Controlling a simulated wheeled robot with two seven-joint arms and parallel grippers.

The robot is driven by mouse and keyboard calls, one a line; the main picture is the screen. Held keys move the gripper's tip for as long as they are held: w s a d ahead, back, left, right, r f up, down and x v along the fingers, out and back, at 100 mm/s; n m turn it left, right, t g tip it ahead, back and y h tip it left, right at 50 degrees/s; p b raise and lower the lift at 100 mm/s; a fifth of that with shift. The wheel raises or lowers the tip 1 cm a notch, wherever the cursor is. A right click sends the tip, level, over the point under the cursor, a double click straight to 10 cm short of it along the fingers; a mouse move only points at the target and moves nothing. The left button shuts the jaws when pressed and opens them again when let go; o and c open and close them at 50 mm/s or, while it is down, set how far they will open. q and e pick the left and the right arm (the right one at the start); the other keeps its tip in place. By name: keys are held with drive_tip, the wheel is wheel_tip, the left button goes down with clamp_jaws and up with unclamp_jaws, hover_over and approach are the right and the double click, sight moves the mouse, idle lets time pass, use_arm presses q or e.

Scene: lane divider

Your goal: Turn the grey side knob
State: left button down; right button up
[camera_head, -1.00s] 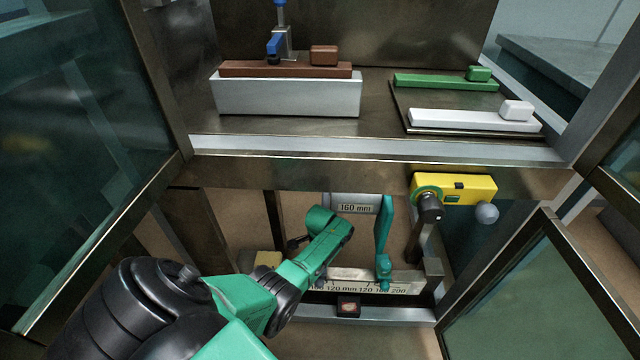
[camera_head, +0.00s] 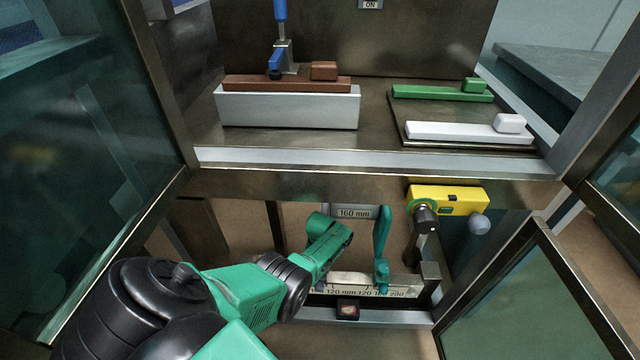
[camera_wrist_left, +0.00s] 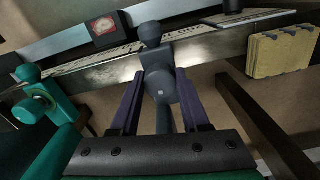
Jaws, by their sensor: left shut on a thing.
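The grey side knob (camera_wrist_left: 160,82), a dark grey piece with a round ball end, sits between the two fingers of my left gripper (camera_wrist_left: 158,100) in the left wrist view. The fingers are closed on its sides. It stands in front of the metal scale bar. In the head view my left gripper's green body (camera_head: 328,240) is below the bench edge, left of the teal lever (camera_head: 382,248). Its fingers and the grey knob are hidden there. My right gripper is in neither view.
A yellow box (camera_head: 462,199) with a round grey ball (camera_head: 480,224) is at the right. The scale bar (camera_head: 400,281) runs below the teal lever. Above, the bench holds a brown block (camera_head: 288,84) and green (camera_head: 440,94) and white (camera_head: 460,131) bars. Glass doors flank both sides.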

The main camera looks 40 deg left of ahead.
use_arm(q)
drive_tip(key=shift+n, duration=1.2)
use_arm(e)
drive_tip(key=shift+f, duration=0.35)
use_arm(q)
drive_tip(key=shift+c, duration=1.9)
unclamp_jaws()
drive_tip(key=shift+f, duration=0.15)
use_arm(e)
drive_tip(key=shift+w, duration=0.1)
use_arm(q)
drive_tip(key=shift+r, duration=0.2)
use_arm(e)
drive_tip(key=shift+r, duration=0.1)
